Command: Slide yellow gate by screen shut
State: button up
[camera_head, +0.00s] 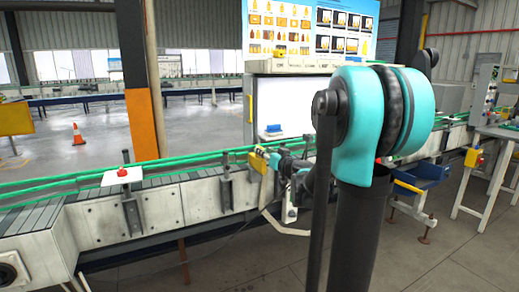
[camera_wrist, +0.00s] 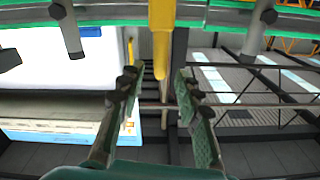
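The yellow gate (camera_head: 257,163) stands at the conveyor's rail, below and left of the big screen (camera_head: 310,28). In the wrist view a yellow bar (camera_wrist: 162,38), apparently this gate, comes down from the top edge between the lines of my two fingers. My gripper (camera_head: 272,161) is at the gate's right side in the head view, partly hidden by my own arm. In the wrist view my gripper (camera_wrist: 157,78) is open, with a gap on each side of the bar. I cannot tell whether a finger touches the gate.
The conveyor (camera_head: 150,205) with green rails runs across the view. A red button on a white plate (camera_head: 122,175) sits on it at left. An orange-black pillar (camera_head: 143,122) stands behind. Grey floor is free in front.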

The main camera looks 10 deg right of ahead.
aim_at(257, 156)
jog(key=shift+x, duration=2.65)
jog(key=shift+c, duration=0.3)
grip_shut()
